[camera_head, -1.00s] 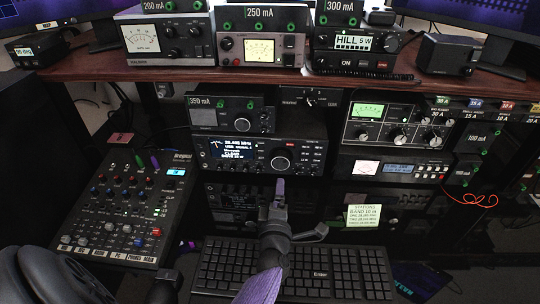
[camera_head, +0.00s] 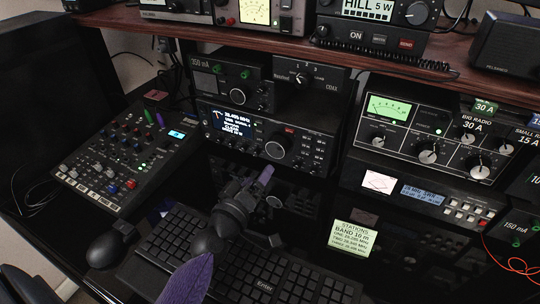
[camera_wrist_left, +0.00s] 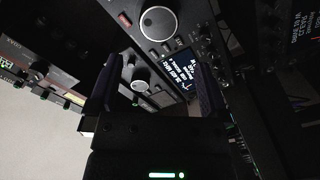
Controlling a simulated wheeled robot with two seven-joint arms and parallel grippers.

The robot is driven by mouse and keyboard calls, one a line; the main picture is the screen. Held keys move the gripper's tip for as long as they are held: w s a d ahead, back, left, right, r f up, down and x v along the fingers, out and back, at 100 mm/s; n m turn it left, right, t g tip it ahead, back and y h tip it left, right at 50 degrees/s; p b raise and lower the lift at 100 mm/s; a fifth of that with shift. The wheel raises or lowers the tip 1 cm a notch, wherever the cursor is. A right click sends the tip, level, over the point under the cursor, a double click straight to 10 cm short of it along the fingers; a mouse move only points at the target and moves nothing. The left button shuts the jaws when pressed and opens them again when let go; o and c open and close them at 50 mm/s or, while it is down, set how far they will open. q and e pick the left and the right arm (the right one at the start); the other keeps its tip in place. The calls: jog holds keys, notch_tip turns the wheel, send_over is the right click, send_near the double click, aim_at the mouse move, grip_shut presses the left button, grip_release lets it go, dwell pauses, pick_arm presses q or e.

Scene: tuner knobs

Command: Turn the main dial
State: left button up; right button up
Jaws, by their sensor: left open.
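The main dial (camera_head: 277,147) is the large round knob right of the lit display (camera_head: 235,122) on the middle radio. My left gripper (camera_head: 256,180) is open and empty, in front of and below the dial in the head view, apart from it. In the left wrist view the main dial (camera_wrist_left: 158,22) shows at the top, beyond the open dark fingers (camera_wrist_left: 157,85) and outside the space between them. The display (camera_wrist_left: 183,88) lies between the fingers, near the right one. My right gripper is not in view.
A smaller radio with its own knob (camera_head: 264,97) sits just above. A keyboard (camera_head: 245,262) lies below my left arm, with a mixer (camera_head: 125,155) to the left. A station note (camera_head: 352,238) and a second radio stack (camera_head: 425,145) are on the right.

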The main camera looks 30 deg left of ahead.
aim_at(275, 151)
pick_arm(q)
jog(key=shift+d, duration=0.1)
jog(key=w, duration=0.3)
jog(key=w+b, duration=0.1)
jog(key=w, duration=0.2)
jog(key=w+a, duration=0.1)
jog(key=w, duration=0.2)
jog(key=shift+b, duration=0.4)
jog(key=shift+w, duration=0.35)
jog(key=shift+c, duration=0.5)
jog(key=c, duration=1)
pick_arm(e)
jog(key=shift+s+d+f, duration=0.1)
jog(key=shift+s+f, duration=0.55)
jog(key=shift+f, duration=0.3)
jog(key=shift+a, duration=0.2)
